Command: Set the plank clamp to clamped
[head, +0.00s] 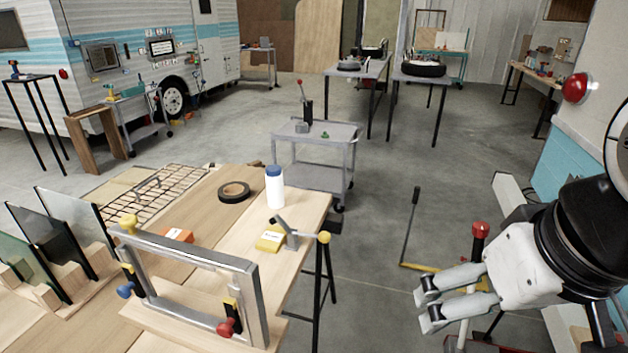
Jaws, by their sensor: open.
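A toggle-type clamp (290,236) with a grey lever and a yellow ball knob sits at the right edge of the wooden workbench (225,213). Its lever lies low, with the knob reaching out to the right past the bench edge. A yellow block with a white label (270,238) is beside it. Another upright lever with a red knob (305,100) stands on the grey cart. No label says which is the plank clamp. My gripper (428,303) is at the lower right, open and empty, apart from the bench, its fingers pointing left.
A metal window frame (190,258) with coloured knobs stands on the bench. A white bottle (275,187) and black tape roll (234,191) are behind the clamp. A red-topped post (480,232) stands near my gripper. The grey cart (316,131) is beyond; floor lies between.

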